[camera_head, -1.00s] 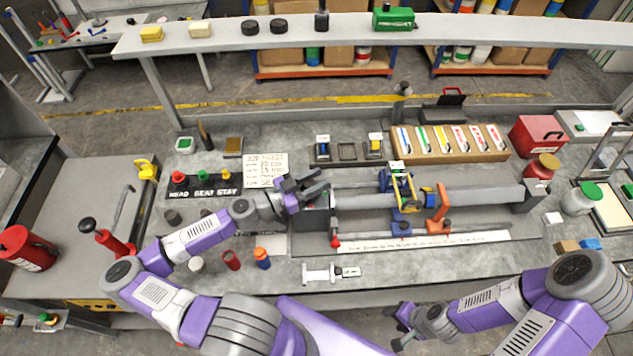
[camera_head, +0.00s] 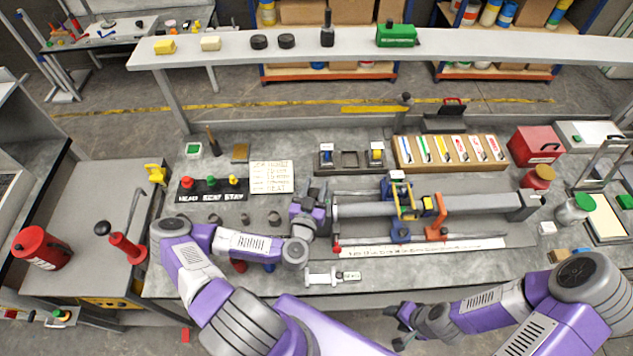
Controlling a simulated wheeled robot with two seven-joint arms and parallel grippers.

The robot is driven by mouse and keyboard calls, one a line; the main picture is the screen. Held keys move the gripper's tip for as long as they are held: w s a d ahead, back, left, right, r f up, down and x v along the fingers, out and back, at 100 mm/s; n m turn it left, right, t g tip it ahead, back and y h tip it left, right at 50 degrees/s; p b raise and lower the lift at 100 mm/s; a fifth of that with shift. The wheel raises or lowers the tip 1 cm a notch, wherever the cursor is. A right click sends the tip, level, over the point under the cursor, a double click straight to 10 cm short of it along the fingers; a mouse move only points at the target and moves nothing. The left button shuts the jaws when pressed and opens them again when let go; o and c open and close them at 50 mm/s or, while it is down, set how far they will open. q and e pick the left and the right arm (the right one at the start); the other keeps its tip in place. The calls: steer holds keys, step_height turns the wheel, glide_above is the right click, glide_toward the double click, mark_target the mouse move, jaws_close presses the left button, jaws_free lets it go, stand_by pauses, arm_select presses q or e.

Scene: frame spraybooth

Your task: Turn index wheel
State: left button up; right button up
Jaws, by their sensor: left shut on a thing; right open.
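My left gripper (camera_head: 318,207) is at the left end of the long grey tube fixture (camera_head: 460,206) on the bench. It is shut at the place of the index wheel, which is mostly hidden by the gripper and wrist. A small red knob (camera_head: 337,248) shows just below it. The fixture carries a blue and yellow clamp (camera_head: 403,198) and an orange stand (camera_head: 438,222). My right gripper (camera_head: 402,325) is open and empty, low in front of the bench edge, away from the fixture.
A label strip (camera_head: 425,248) lies along the fixture's front. A white caliper-like tool (camera_head: 322,279) lies in front. A rack of coloured strips (camera_head: 450,151) and a red box (camera_head: 535,145) stand behind. A button panel (camera_head: 212,190) is at the left.

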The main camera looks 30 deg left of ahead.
arm_select(q)
steer(key=n+y+p, duration=0.1)
steer(key=r+n+g+y, duration=0.1)
steer(key=y, duration=0.1)
steer(key=shift+p, duration=0.35)
steer(key=shift+a+f+n+g+y+p, duration=0.1)
steer(key=shift+a+n+g+y+p, duration=0.1)
steer(key=shift+n+g+y, duration=0.5)
steer(key=shift+a+f+n+g+y+p, duration=0.15)
steer(key=shift+n+y, duration=0.35)
steer(key=shift+y, duration=0.5)
steer(key=shift+s, duration=0.1)
steer(key=o, duration=1)
steer(key=shift+g, duration=0.25)
steer(key=shift+f, duration=0.15)
steer(key=shift+s+d+f, duration=0.1)
steer(key=shift+s+d, duration=0.3)
steer(key=shift+s, duration=0.05)
steer(key=shift+v, duration=3.2)
steer(key=shift+c, duration=0.3)
